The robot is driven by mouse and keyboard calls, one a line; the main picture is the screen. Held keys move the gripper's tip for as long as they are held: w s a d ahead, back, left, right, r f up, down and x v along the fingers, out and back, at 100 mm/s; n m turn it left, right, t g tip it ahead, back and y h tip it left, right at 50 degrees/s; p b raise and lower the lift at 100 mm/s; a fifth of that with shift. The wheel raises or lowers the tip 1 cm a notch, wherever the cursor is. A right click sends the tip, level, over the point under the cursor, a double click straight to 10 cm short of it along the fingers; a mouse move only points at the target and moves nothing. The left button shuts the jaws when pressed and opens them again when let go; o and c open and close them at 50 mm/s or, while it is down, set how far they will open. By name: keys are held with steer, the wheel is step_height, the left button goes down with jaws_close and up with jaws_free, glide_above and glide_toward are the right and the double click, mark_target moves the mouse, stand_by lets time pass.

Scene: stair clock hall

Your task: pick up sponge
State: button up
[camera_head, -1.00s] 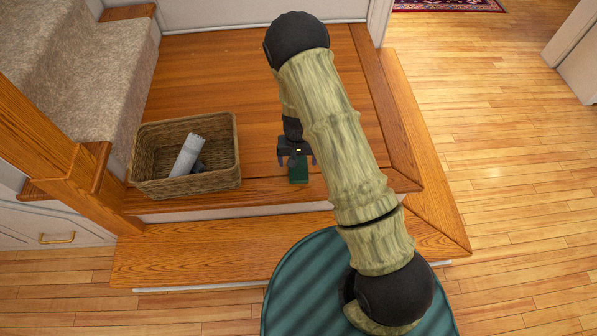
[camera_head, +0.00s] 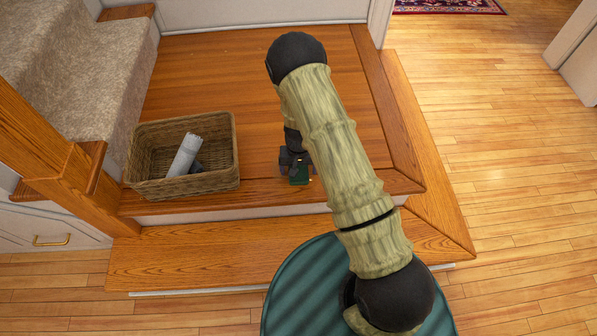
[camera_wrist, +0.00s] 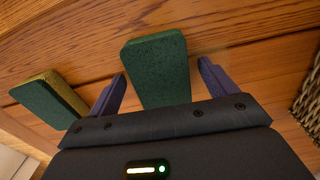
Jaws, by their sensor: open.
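In the wrist view, a dark green block (camera_wrist: 160,75) lies on the wood between my gripper's (camera_wrist: 161,69) two purple fingers, with a gap at each side. A second block (camera_wrist: 48,98) lies outside the left finger; it has a green top and a yellowish side, like a sponge with a scouring layer. The middle block shows only green. In the head view, one green block (camera_head: 299,176) shows under my gripper (camera_head: 296,168) near the front edge of the landing; my arm seems to hide the other. My gripper is open and holds nothing.
A wicker basket (camera_head: 180,190) with a pale roll (camera_head: 185,155) and a dark item inside stands left of the gripper; its side shows in the wrist view (camera_wrist: 308,100). The wooden landing (camera_head: 230,70) is clear behind. A newel post (camera_head: 40,130) and carpeted stairs stand at left.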

stand_by(0.4)
steer(key=c, duration=1.1)
steer(key=shift+o, duration=0.2)
step_height(320, 180, up, 10)
steer(key=p, duration=0.3)
steer(key=shift+o, duration=0.5)
steer(key=shift+c, duration=0.3)
